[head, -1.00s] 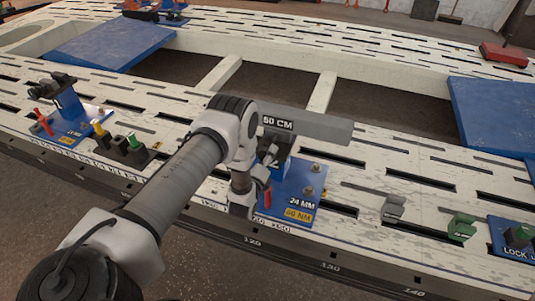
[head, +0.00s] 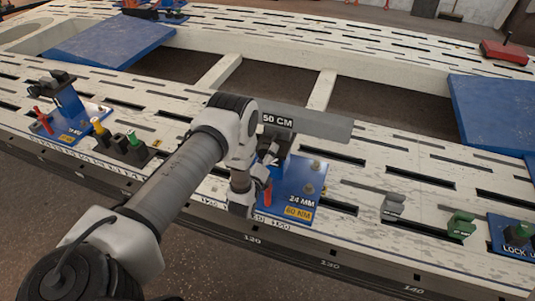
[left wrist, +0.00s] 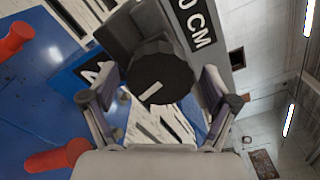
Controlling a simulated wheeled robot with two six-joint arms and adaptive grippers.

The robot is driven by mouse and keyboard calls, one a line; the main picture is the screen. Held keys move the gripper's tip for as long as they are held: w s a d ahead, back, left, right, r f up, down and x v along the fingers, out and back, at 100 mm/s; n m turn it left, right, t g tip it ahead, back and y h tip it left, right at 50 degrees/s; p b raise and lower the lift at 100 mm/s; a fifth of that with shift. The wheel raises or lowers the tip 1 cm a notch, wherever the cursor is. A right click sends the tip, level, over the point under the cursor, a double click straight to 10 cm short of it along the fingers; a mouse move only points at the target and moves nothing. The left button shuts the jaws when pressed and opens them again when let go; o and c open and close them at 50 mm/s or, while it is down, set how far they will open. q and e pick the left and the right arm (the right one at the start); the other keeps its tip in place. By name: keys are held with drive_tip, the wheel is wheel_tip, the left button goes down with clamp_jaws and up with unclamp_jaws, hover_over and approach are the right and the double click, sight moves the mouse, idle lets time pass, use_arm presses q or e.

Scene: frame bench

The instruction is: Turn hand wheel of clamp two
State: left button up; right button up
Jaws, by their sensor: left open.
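Clamp two has a blue base plate (head: 302,192) marked 24 MM and 60 NM, near the front edge of the bench. Its hand wheel (left wrist: 160,82) is a dark ribbed knob with a white mark, seen nearly end-on in the left wrist view. My left gripper (left wrist: 158,90) is open, with one finger on each side of the wheel. I cannot tell whether the fingers touch it. In the head view my left gripper (head: 243,192) is at the clamp's left side, and my arm hides the wheel. My right gripper is not in view.
A grey 50 CM bar (head: 305,124) extends right from the clamp. Red pegs (left wrist: 55,157) stand beside the gripper. Grey (head: 393,206) and green (head: 461,225) pieces are right.

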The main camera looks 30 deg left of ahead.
use_arm(q)
drive_tip(key=v, duration=0.7)
